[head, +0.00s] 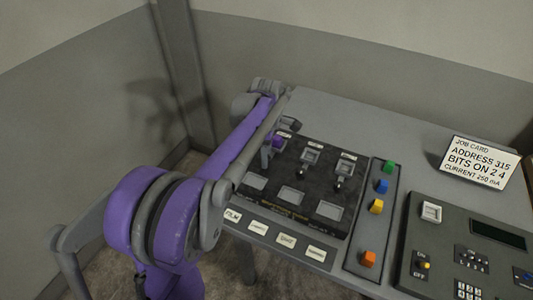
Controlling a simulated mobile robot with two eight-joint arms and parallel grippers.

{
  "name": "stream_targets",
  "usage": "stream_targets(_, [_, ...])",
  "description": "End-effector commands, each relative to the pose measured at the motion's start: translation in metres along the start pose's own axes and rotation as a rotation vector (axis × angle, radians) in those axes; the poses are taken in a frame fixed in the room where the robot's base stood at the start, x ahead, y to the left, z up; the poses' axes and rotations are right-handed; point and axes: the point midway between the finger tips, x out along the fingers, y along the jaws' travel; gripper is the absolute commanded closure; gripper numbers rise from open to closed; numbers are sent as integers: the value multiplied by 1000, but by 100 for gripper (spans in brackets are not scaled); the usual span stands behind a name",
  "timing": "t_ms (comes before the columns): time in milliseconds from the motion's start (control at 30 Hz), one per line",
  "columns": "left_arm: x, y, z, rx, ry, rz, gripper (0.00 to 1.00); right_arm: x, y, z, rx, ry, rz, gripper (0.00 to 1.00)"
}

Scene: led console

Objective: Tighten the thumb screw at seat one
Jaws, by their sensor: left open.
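The black panel (310,190) on the console has a row of three seats along its back. The leftmost seat is mostly hidden behind my left gripper (272,148), so its thumb screw cannot be made out. My left gripper is open and points down at that back left part of the panel. Whether it touches anything there cannot be told. Small dark knobs show at the middle seat (304,169) and the right seat (338,186). My right gripper is out of view.
Label plates (286,240) line the front. A control box (470,250) and a job card (479,166) are at right. A wall is behind.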

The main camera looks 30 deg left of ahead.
Motion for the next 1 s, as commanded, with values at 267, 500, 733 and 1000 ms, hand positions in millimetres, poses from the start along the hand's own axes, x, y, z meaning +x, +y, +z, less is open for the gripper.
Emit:
stream_targets(267, [0, 0, 0, 0, 0, 0, 78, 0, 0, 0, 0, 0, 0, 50])
stream_targets(500, [0, 0, 0, 0, 0, 0, 100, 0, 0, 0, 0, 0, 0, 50])
stream_targets(733, [0, 0, 0, 12, 0, 0, 100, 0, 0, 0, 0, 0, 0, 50])
stream_targets(1000, [0, 0, 0, 125, 0, 0, 100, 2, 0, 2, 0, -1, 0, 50])
